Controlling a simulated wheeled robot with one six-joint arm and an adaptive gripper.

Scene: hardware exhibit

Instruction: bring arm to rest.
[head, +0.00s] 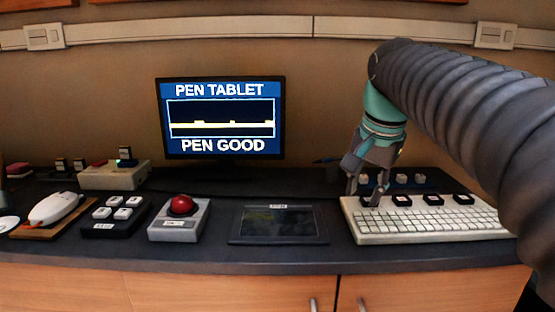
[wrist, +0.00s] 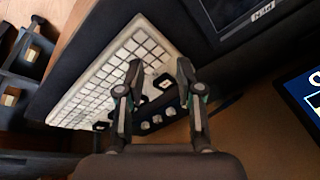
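My gripper (head: 363,198) hangs at the end of my arm above the left back part of the white keyboard (head: 430,229), fingers pointing down. In the wrist view its two fingers (wrist: 159,66) are spread apart with nothing held between them. Whether the fingertips touch anything is hard to tell. My arm reaches in from the right side of the head view, bent down at the wrist. The keyboard also shows in the wrist view (wrist: 105,85), beyond and left of the fingers.
Black keycap blocks (head: 433,199) stand along the keyboard's back. A pen tablet (head: 278,224) lies left of it, then a red button box (head: 180,221). A monitor (head: 222,118) reading "PEN GOOD" stands behind. A thin dark pen-like item (head: 325,161) is left of my gripper.

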